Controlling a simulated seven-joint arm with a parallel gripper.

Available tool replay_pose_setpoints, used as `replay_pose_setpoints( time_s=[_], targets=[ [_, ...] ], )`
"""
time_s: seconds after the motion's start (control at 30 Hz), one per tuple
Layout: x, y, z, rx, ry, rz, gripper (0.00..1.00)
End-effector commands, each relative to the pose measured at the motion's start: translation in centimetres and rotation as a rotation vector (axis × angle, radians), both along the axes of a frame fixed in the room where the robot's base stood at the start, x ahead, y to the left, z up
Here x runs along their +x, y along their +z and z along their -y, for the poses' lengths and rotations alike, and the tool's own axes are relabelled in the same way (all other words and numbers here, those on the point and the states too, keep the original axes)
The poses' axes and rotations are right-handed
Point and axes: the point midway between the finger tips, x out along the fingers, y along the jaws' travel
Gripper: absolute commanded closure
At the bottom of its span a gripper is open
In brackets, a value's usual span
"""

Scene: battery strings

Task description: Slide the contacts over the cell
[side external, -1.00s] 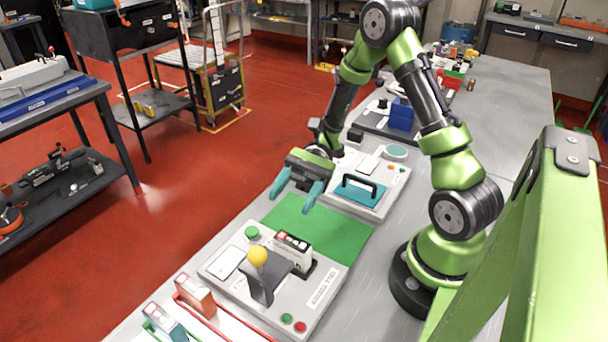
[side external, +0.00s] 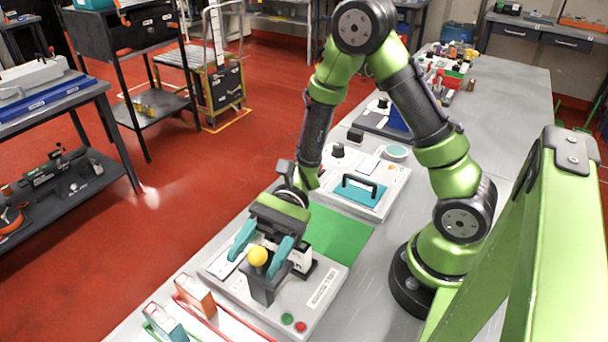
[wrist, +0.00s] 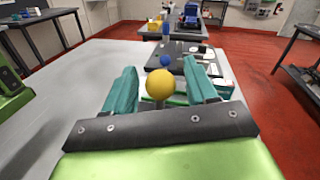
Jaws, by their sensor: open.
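The contact slider is a dark grey bracket (side external: 262,291) topped by a yellow ball knob (side external: 258,256). It stands on the light grey test unit (side external: 318,294). The battery cell (side external: 302,258), dark and white, sits upright behind the slider and is partly hidden by my gripper. My gripper (side external: 258,260) is open, with its teal fingers around the knob, one on each side. In the wrist view the yellow knob (wrist: 160,84) shows between the fingers, with a gap visible beside it. Whether a finger touches it I cannot tell.
A green mat (side external: 340,235) lies behind the test unit. Beyond it is another unit with a teal plate and black handle (side external: 362,188). Orange (side external: 196,294) and teal (side external: 166,322) cells stand in racks at the front left. Green and red buttons (side external: 294,322) sit on the unit's front.

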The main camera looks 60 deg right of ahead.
Motion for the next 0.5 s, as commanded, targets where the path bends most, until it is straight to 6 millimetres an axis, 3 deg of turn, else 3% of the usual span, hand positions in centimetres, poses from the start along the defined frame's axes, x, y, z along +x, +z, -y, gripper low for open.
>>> replay_pose_setpoints(
  time_s=[0.13, 0.5],
  targets=[
    [0.0, 0.01, 0.01, 0.0, 0.0, 0.0, 0.45],
    [0.02, 0.0, 0.04, 0.0, 0.0, 0.0, 1.0]
  ],
)
